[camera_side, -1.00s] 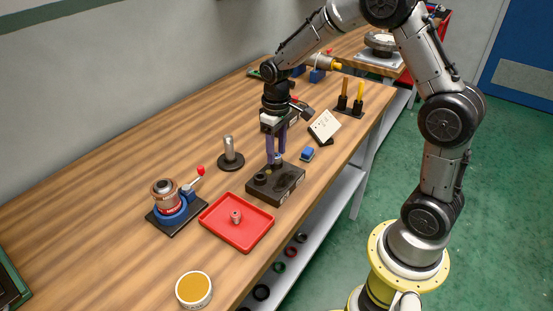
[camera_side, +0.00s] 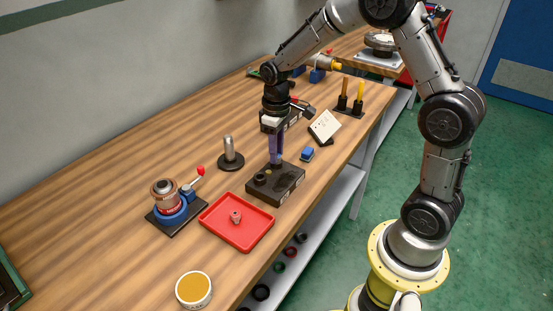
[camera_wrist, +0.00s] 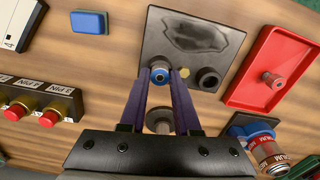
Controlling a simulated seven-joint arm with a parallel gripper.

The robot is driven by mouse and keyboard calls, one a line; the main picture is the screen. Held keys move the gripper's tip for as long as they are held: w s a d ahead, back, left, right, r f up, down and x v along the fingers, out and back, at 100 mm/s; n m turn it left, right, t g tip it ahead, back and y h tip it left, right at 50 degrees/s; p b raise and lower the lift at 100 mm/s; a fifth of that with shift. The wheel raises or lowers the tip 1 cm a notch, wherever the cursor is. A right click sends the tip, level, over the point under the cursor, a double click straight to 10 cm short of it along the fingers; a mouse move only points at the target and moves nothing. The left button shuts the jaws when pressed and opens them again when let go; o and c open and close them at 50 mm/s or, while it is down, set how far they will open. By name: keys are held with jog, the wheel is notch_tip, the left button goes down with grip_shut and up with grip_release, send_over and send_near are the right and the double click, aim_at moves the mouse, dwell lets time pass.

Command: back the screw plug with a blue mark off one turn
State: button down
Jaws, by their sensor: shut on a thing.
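The screw plug with a blue mark (camera_wrist: 161,77) sits in the dark block (camera_wrist: 185,40), its face showing blue in the wrist view. My gripper (camera_wrist: 164,76) points down at the block, with its purple fingers on either side of the plug, shut on it. In the side view my gripper (camera_side: 276,161) is over the back part of the block (camera_side: 285,190), and the plug is hidden by the fingers. A brass hex piece (camera_wrist: 183,73) and a black round fitting (camera_wrist: 208,80) sit on the block beside the plug.
A red tray (camera_side: 237,241) with a small metal fitting lies in front of the block. A metal post on a round base (camera_side: 229,153) and a blue vise (camera_side: 174,212) stand to the left. A blue box (camera_side: 307,154) and a white sloped panel (camera_side: 325,126) are close on the right.

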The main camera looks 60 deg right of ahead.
jog(key=n, duration=0.7)
jog(key=shift+n, duration=0.3)
jog(key=n, duration=0.3)
jog(key=shift+n, duration=1.2)
jog(key=n, duration=0.2)
jog(key=shift+n, duration=0.4)
jog(key=n, duration=0.5)
jog(key=shift+n, duration=0.4)
jog(key=n, duration=0.5)
jog(key=shift+n, duration=0.3)
